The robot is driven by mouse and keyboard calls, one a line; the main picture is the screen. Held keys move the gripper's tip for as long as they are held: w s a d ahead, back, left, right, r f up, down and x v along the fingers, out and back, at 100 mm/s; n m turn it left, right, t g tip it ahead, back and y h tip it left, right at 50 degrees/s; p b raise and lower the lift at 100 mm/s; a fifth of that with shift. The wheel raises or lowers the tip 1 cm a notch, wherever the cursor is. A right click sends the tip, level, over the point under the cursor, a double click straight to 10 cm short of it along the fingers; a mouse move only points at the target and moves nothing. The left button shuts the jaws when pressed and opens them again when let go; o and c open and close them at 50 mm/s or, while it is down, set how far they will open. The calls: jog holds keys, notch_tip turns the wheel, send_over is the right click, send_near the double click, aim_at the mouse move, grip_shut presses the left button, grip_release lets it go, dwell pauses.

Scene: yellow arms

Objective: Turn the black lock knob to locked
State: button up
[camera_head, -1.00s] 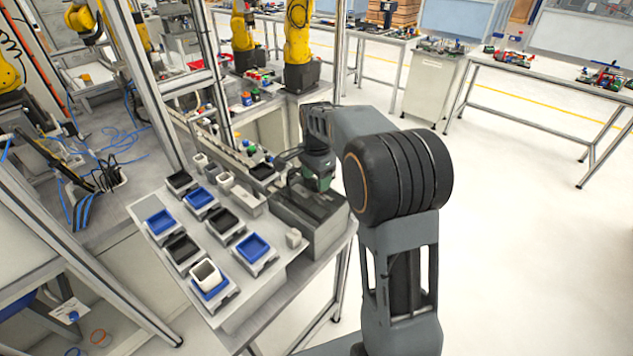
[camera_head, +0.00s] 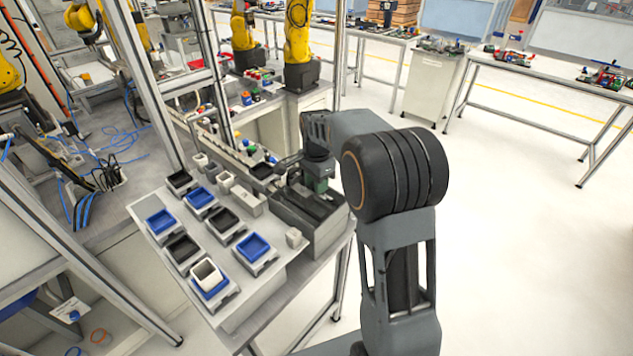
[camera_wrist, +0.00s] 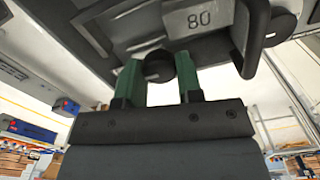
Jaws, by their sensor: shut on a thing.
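The black knob (camera_wrist: 157,66) shows as a round dark end between the green fingers in the wrist view, under a grey machine body. My gripper (camera_wrist: 159,76) is shut on the knob, one finger on each side of it. I cannot read the knob's turn position. In the head view my gripper (camera_head: 319,184) is low over the grey machine (camera_head: 322,235) at the right end of the table, and the knob is hidden there.
Blue trays (camera_head: 253,247) and black trays stand on the table to the left. Open floor lies right.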

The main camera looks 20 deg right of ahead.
jog(key=shift+c, duration=0.9)
jog(key=shift+n, duration=0.3)
jog(key=n, duration=1.2)
jog(key=shift+n, duration=0.4)
jog(key=n, duration=0.4)
jog(key=shift+n, duration=0.4)
jog(key=o, duration=0.9)
